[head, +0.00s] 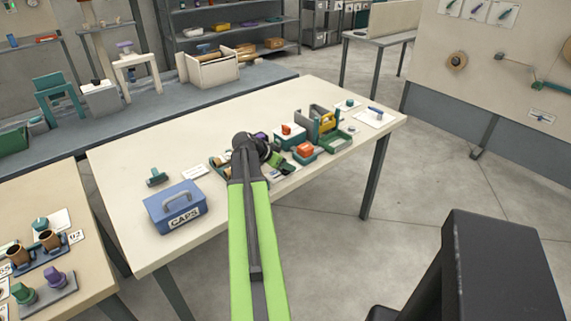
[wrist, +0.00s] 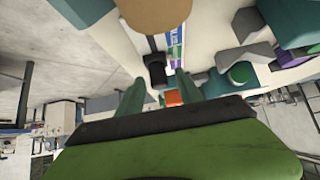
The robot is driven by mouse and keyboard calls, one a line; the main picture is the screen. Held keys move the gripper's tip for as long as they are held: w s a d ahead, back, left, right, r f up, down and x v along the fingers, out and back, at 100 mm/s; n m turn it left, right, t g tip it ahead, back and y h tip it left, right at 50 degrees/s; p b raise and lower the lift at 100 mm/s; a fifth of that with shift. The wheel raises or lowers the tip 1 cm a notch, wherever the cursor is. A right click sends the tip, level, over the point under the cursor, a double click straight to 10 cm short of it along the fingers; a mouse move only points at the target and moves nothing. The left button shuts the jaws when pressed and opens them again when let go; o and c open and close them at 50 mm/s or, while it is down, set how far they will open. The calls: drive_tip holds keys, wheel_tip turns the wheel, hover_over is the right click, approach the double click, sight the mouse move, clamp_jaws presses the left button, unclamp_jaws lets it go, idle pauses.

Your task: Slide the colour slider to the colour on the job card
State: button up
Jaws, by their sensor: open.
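In the wrist view my gripper (wrist: 160,80) shows two teal fingers, spread apart with nothing held. A black block (wrist: 155,68), which looks like the slider's knob, appears between and beyond the fingertips; contact cannot be told. A strip with blue, purple and green patches (wrist: 176,50) lies beside it. A small white card (head: 195,172) lies left of my arm; its print is too small to read, and whether it is the job card is unclear.
A blue box marked CAPS (head: 178,208) stands at the near left of the table (head: 130,150). Trays with orange parts (head: 305,152) and a grey-and-yellow device (head: 325,120) crowd the area right of my gripper. A tan round part (wrist: 155,12) shows at the wrist view's top.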

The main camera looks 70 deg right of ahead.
drive_tip(key=p+v, duration=1.2)
drive_tip(key=v, duration=0.5)
drive_tip(key=shift+r, duration=0.15)
drive_tip(key=shift+w, duration=0.15)
